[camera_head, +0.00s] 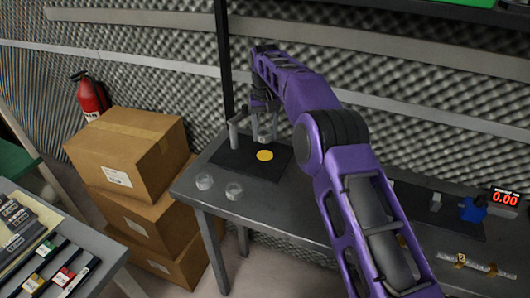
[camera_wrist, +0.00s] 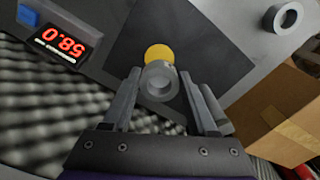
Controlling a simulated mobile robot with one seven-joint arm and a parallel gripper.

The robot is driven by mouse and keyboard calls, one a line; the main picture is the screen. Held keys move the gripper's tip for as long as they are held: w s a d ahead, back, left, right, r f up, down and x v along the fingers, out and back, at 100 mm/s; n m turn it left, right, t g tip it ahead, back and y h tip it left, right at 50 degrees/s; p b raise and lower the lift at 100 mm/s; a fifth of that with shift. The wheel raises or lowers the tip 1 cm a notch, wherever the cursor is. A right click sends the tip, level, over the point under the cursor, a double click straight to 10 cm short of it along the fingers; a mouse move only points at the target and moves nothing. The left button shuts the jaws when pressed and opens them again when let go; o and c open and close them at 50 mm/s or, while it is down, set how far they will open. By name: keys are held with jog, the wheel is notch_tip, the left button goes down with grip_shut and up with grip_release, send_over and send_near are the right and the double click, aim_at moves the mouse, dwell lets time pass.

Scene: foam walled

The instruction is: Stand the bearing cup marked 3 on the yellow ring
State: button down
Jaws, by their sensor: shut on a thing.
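My gripper (camera_wrist: 166,88) is shut on a grey bearing cup (camera_wrist: 158,69), which shows its round open end between the fingers in the wrist view. No number can be read on it. The head view shows my gripper (camera_head: 264,137) above the dark mat, close over the yellow ring (camera_head: 264,156). The ring looks like a flat yellow disc, and in the wrist view (camera_wrist: 157,51) it lies just beyond the held cup, partly covered by it. I cannot tell the gap in height. Two other cups (camera_head: 205,182) (camera_head: 233,191) stand at the table's front left.
The dark mat (camera_head: 225,156) lies on the grey table (camera_head: 190,190). A grey post (camera_head: 235,133) stands at the mat's back left. Cardboard boxes (camera_head: 125,150) are stacked left of the table. A red digit display (camera_head: 505,198) and a blue object (camera_head: 473,210) are at far right.

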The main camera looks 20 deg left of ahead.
aim_at(265, 157)
jog(key=shift+f, duration=3.2)
jog(key=shift+f+b, duration=0.1)
jog(key=shift+b, duration=0.2)
jog(key=shift+c, duration=0.9)
grip_release()
notch_tip(265, 157, up, 12)
jog(key=p, duration=0.2)
jog(key=shift+p, duration=0.3)
